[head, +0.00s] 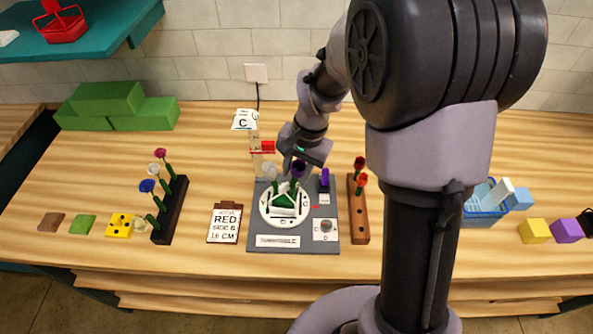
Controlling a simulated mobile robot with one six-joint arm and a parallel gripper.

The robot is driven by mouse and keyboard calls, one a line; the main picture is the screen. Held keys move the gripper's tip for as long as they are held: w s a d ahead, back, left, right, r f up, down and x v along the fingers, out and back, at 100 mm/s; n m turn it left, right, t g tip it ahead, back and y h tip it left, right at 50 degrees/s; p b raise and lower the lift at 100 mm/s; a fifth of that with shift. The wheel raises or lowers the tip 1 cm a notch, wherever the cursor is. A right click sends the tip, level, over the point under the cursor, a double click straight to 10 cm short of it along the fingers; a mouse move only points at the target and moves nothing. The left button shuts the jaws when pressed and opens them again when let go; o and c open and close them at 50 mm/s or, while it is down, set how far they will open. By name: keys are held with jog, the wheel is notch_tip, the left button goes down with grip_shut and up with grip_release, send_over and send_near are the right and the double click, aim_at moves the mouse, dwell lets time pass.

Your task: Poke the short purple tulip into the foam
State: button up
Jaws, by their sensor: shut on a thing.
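My gripper (301,160) is above the back of the turntable station, shut on a dark purple tulip (298,169). The flower head shows just under the fingers, and a green stem runs down from it towards the green foam (284,200). The foam sits in a white holder on the round white turntable (266,214). I cannot tell whether the stem tip touches or enters the foam. Another green stem with a pale flower (268,170) shows at the foam's back left. The fingertips are small and partly hidden.
A dark rack (170,212) with several flowers stands left, and a brown rack (359,222) with red flowers stands right of the grey station board (262,183). A blue basket (484,215) is farther right.

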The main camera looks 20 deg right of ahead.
aim_at(299, 162)
jog(key=shift+a+f+b, duration=0.2)
jog(key=shift+f+b, duration=1)
jog(key=shift+f, duration=0.05)
dwell(1.3)
dwell(0.7)
jog(key=o, duration=0.9)
jog(key=shift+r, duration=0.15)
jog(key=shift+s+d+r+p, duration=0.1)
jog(key=shift+d+r+p, duration=0.1)
jog(key=shift+r+p, duration=0.75)
jog(key=shift+d+r+p, duration=0.15)
jog(key=shift+r+p, duration=0.65)
jog(key=shift+r, duration=0.35)
jog(key=shift+s+d+r+p, duration=0.1)
jog(key=shift+d+r+p, duration=0.1)
jog(key=shift+r+p, duration=0.75)
jog(key=o, duration=0.6)
jog(key=shift+c, duration=0.2)
